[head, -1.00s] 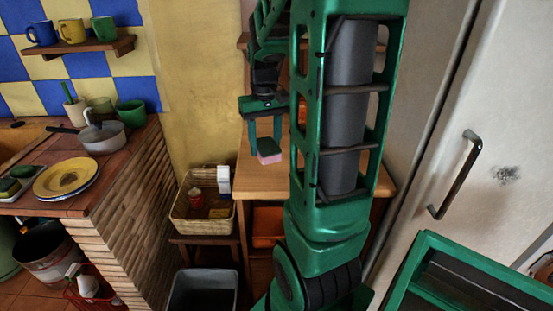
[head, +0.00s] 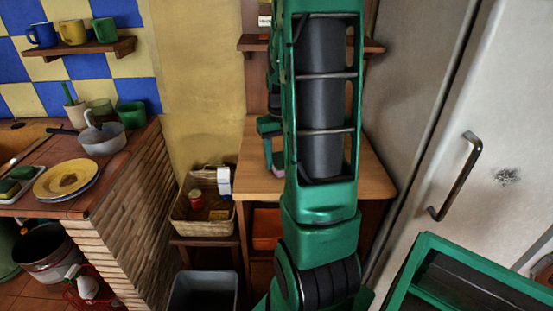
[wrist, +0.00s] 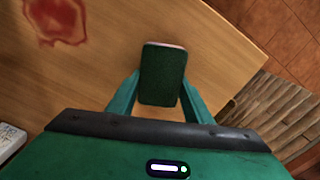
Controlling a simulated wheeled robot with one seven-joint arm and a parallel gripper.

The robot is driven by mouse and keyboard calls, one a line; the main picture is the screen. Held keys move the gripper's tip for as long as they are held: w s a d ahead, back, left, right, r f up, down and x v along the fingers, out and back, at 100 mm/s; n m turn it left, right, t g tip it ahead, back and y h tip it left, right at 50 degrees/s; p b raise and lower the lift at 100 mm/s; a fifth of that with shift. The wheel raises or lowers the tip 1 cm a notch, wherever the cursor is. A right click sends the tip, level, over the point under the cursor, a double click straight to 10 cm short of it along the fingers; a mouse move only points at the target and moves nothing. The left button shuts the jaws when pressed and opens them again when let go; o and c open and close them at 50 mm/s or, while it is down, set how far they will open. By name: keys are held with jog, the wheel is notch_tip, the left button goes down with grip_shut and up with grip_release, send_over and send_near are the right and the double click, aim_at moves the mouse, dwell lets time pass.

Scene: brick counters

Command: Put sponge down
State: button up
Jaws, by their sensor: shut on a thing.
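The sponge (wrist: 162,75) has a dark green face and a thin pink edge. It is between the two fingers of my gripper (wrist: 158,92) in the wrist view, and the gripper is shut on it. In the head view my arm hides most of the gripper, and a little of the pink of the sponge (head: 278,158) shows over the wooden table (head: 262,183). The table top (wrist: 225,60) lies beneath the sponge in the wrist view. I cannot tell whether the sponge touches it.
A red stain (wrist: 57,20) marks the table top. A white object (wrist: 10,135) is at its left edge. A wicker basket (head: 205,225) stands left of the table, and a fridge (head: 440,110) stands to the right. The table's right part looks clear.

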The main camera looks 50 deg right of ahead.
aim_at(279, 158)
jog(key=shift+s+f, duration=0.1)
jog(key=shift+f, duration=0.2)
jog(key=shift+f, duration=0.1)
jog(key=o, duration=1)
jog(key=shift+s, duration=0.15)
jog(key=r, duration=1.2)
jog(key=shift+w, duration=0.25)
jog(key=shift+m, duration=0.5)
jog(key=shift+s+a+f, duration=0.55)
jog(key=shift+s+a, duration=1.95)
jog(key=shift+a, duration=0.35)
jog(key=shift+s+a+f, duration=0.55)
jog(key=shift+s+a, duration=1.9)
jog(key=shift+a, duration=0.45)
jog(key=shift+s+a+f, duration=0.55)
jog(key=shift+s+a, duration=1.95)
jog(key=shift+a, duration=0.35)
